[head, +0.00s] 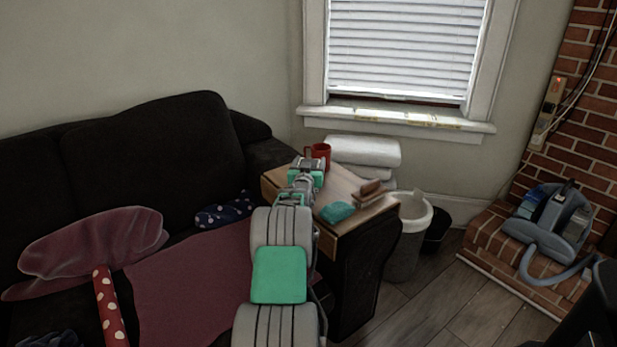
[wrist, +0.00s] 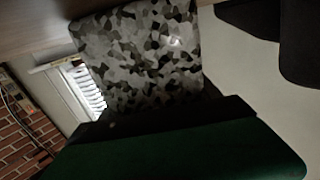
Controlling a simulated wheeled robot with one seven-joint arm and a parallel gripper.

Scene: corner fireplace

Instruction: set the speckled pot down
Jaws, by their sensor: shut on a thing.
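The speckled pot (wrist: 140,55), patterned in grey, black and white patches, fills the upper middle of the wrist view. My gripper (head: 304,166) is shut on it; a dark green part of the gripper spans the bottom of the wrist view. In the head view my gripper is over the wooden top of the side table (head: 340,183), and it and my arm hide the pot. The wooden surface also shows at the top left of the wrist view (wrist: 35,15), close to the pot. I cannot tell whether they touch.
A red mug (head: 320,152) stands just behind my gripper. A teal item (head: 337,212) and a brown block stack (head: 372,192) lie on the table's front right. White folded cloths (head: 364,151) are behind, a bin (head: 408,235) right, the dark sofa (head: 150,150) left.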

